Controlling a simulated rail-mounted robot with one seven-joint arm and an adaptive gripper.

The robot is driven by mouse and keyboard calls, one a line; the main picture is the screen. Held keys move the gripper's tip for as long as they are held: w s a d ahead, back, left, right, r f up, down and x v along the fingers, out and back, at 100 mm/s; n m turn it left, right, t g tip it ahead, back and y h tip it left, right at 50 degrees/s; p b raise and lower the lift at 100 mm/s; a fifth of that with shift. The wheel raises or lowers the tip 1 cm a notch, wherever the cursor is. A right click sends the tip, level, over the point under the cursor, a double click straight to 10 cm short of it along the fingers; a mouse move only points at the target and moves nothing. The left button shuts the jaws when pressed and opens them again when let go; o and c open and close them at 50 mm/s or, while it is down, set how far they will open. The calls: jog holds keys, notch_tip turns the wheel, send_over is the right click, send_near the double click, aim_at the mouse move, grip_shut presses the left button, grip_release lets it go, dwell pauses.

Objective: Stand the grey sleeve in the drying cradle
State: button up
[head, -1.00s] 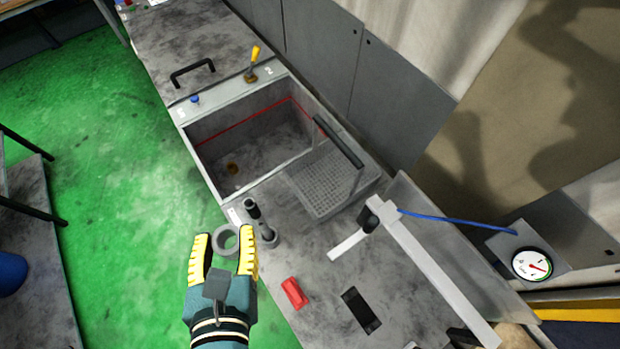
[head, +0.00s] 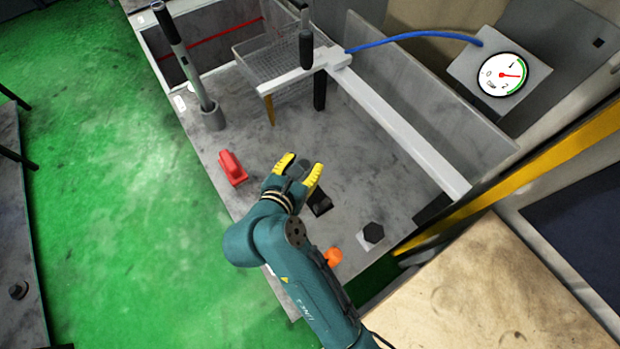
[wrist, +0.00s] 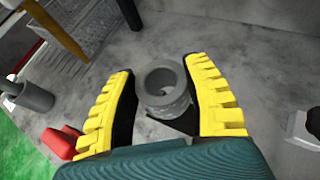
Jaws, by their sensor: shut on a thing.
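A short grey sleeve (wrist: 166,104), a thick ring with an open bore, sits between the yellow fingers in the wrist view. My gripper (head: 302,164) is shut on it and holds it over the grey bench; it also shows in the wrist view (wrist: 160,68). In the head view the fingers mostly hide the sleeve. Its height above the bench is hard to judge. A dark block (head: 320,204) lies on the bench just beside my gripper, partly covered by it. I cannot tell which thing is the drying cradle.
A white bar (head: 400,125) and a wire basket (head: 262,62) are at the back. A black hexagonal piece (head: 373,233) and an orange knob (head: 333,256) are at right.

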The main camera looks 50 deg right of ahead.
aim_at(310, 168)
jog(key=d+f, duration=0.2)
jog(key=shift+s+f+m+g+b, duration=0.2)
jog(key=shift+f+m+g+b, duration=0.1)
jog(key=shift+f+b, duration=0.1)
notch_tip(310, 168, down, 9)
jog(key=shift+a+f+b, duration=0.1)
jog(key=shift+f+b, duration=0.1)
jog(key=shift+b, duration=0.55)
jog(key=shift+f, duration=0.2)
jog(key=o, duration=0.9)
jog(key=shift+s+f, duration=0.1)
